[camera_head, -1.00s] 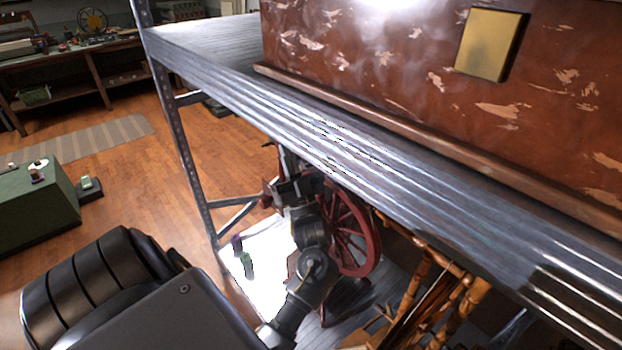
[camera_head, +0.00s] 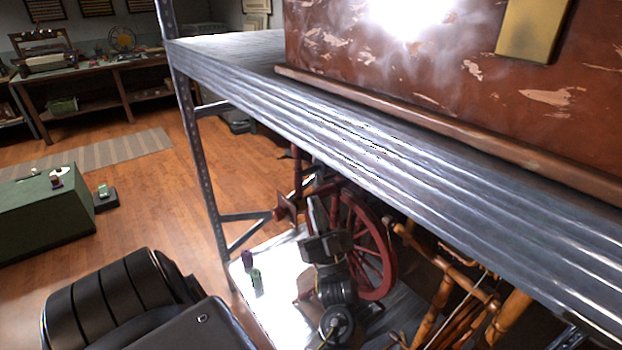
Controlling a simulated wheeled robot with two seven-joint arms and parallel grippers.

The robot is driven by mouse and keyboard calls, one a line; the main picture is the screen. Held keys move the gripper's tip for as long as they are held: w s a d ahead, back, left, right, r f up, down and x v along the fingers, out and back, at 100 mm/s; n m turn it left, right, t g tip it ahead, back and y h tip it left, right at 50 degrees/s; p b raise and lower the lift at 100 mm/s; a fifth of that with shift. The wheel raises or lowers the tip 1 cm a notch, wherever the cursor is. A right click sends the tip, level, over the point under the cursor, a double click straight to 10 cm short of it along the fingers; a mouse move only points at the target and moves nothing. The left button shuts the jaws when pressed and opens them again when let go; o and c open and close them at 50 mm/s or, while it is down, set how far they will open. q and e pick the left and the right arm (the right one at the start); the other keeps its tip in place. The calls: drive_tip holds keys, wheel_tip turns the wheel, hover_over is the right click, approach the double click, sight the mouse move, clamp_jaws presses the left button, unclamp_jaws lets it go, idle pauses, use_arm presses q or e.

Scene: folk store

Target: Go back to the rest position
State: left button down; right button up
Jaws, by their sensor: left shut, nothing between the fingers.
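My left gripper (camera_head: 316,218) shows below the metal shelf's edge, in front of the red spoked wheel (camera_head: 368,245). Its fingers are shut and hold nothing. They point upward in the picture, and my dark wrist runs down toward the bottom edge. Whether the gripper touches the wheel's red frame cannot be told. My right gripper is not in view. A large dark arm link of mine fills the lower left.
The metal shelf (camera_head: 400,165) crosses above my gripper and carries a worn red-brown chest (camera_head: 440,80). A lower shelf holds small purple (camera_head: 247,259) and green (camera_head: 256,277) items. Wooden floor (camera_head: 255,165) is open at left.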

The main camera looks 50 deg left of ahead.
use_arm(q)
drive_tip(key=shift+s+d+f, duration=0.1)
drive_tip(key=shift+d+f, duration=0.25)
idle(0.3)
